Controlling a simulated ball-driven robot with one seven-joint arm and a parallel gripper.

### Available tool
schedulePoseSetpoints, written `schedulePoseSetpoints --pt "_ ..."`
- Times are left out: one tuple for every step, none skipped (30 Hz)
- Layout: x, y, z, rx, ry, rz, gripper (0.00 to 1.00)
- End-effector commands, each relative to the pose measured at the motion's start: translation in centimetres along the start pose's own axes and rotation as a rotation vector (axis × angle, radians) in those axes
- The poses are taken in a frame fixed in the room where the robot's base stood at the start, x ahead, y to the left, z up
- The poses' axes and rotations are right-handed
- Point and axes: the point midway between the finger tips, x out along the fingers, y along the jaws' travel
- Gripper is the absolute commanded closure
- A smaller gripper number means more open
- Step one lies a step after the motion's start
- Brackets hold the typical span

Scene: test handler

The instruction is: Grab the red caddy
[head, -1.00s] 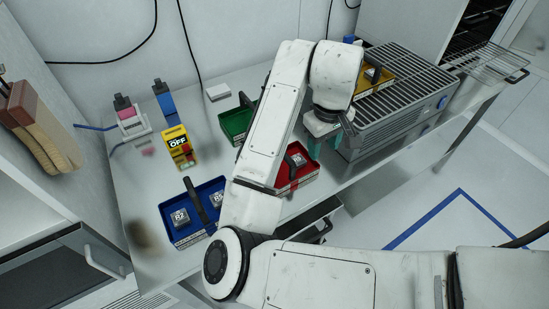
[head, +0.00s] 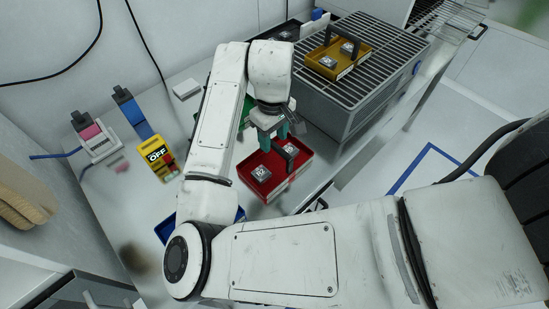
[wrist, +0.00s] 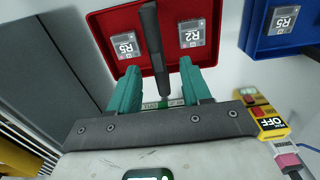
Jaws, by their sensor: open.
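The red caddy (head: 296,183) sits on the grey bench in the head view, holding two grey chips marked with labels. Its black handle (head: 291,155) stands up across the middle. In the wrist view the red caddy (wrist: 112,28) is at the top, with its handle (wrist: 152,40) pointing down between my fingers. My gripper (head: 274,134) is over the caddy's back side in the head view. In the wrist view my gripper (wrist: 160,72) is open, its teal fingers on either side of the handle with visible gaps. Whether the handle lies at fingertip depth is unclear.
A yellow caddy (head: 321,70) stands on the grated unit (head: 372,62) at right. A green caddy is partly hidden behind my arm. A blue caddy (wrist: 262,45) is beside the red one. A yellow OFF switch box (head: 155,156) stands at left.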

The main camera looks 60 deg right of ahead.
Motion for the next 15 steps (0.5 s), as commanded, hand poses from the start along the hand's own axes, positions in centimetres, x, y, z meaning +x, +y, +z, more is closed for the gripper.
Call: schedulePoseSetpoints --pt "0.2 0.0 0.0 0.0 0.0 0.0 0.52" --pt "0.4 0.0 0.1 0.0 0.0 0.0 0.52" --pt "0.6 0.0 0.1 0.0 -0.001 -0.001 0.52" --pt "0.9 0.0 0.2 -0.001 -0.001 -0.002 0.52" --pt "1.3 0.0 0.3 -0.001 0.0 -0.001 0.52" --pt "1.8 0.0 0.4 -0.001 -0.001 -0.002 0.52" --pt "2.3 0.0 0.5 -0.001 -0.002 -0.002 0.52" --pt "2.7 0.0 0.6 -0.001 -0.002 -0.002 0.52" --pt "3.3 0.0 0.7 -0.001 -0.002 -0.002 0.52" --pt "3.8 0.0 0.7 -0.001 -0.001 -0.002 0.52" --pt "4.2 0.1 0.6 -0.002 -0.001 -0.001 0.52" --pt "4.6 0.1 0.6 -0.002 -0.001 -0.002 0.52" --pt "4.8 0.1 0.6 -0.002 0.0 -0.001 0.52" --pt "5.0 0.1 0.6 -0.001 0.001 0.0 0.52" --pt "5.2 0.1 0.6 -0.001 0.001 0.0 0.52"
